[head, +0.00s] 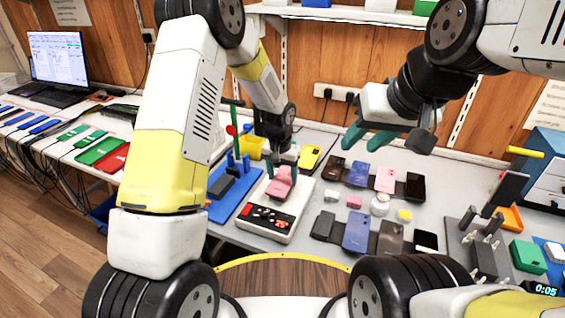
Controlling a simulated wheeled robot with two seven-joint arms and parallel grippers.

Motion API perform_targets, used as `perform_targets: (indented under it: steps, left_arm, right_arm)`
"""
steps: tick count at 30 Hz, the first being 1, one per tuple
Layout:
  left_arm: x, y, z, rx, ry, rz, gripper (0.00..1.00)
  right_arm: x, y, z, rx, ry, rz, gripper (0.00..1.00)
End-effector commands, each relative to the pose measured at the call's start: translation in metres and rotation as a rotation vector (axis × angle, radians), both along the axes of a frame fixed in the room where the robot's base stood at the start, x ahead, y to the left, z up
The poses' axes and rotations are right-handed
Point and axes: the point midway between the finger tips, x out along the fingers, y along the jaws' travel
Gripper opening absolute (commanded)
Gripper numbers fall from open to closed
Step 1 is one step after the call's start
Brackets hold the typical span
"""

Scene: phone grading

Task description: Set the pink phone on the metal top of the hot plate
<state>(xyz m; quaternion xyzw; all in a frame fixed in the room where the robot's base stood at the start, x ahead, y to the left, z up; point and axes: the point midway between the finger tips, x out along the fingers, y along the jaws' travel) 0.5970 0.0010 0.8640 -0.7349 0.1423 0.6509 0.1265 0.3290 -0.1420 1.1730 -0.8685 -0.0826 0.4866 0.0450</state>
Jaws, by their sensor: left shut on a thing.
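My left gripper (282,172) is shut on a pink phone (279,187), which is tilted. The phone is over the hot plate (254,234), a white box with a dark front panel and red buttons. The phone and gripper cover part of its top, and I cannot tell whether the phone touches it. Another pink phone (385,179) lies in the back row of phones to the right. My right gripper (368,139) has teal fingers, spread apart and empty, and hangs above the back of the table.
Rows of phones, with a dark-blue phone (357,231) in front, lie to the right. A grey fixture (484,260) and blue drawers (543,170) stand far right.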

Motion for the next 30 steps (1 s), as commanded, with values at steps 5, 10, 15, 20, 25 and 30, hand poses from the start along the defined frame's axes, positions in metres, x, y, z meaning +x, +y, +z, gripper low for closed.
perform_targets:
  steps: [5, 10, 15, 20, 25, 30]
  left_arm:
    - [0.0001, -0.0003, 0.0, 0.0, -0.001, -0.001, 0.17]
    - [0.0, -0.0002, 0.0, 0.0, -0.001, 0.0, 0.17]
    - [0.0, -0.0002, -0.0005, 0.0, 0.0, 0.0, 0.17]
    - [-0.0001, -0.0003, -0.003, 0.0, 0.0, 0.0, 0.17]
    - [-0.0002, -0.0002, -0.006, 0.0, 0.001, 0.0, 0.17]
    - [-0.0001, -0.0002, -0.0062, 0.0, 0.0, 0.0, 0.17]
  right_arm:
    - [0.0, 0.0, 0.0, 0.0, 0.0, 0.0, 0.36]
    - [0.0, 0.0, 0.0, 0.0, 0.0, 0.0, 0.36]
    - [0.0, 0.0, 0.0, 0.0, 0.0, 0.0, 0.36]
    - [0.0, 0.0, 0.0, 0.0, 0.0, 0.0, 0.36]
    - [0.0, 0.0, 0.0, 0.0, 0.0, 0.0, 0.36]
    - [0.0, 0.0, 0.0, 0.0, 0.0, 0.0, 0.36]
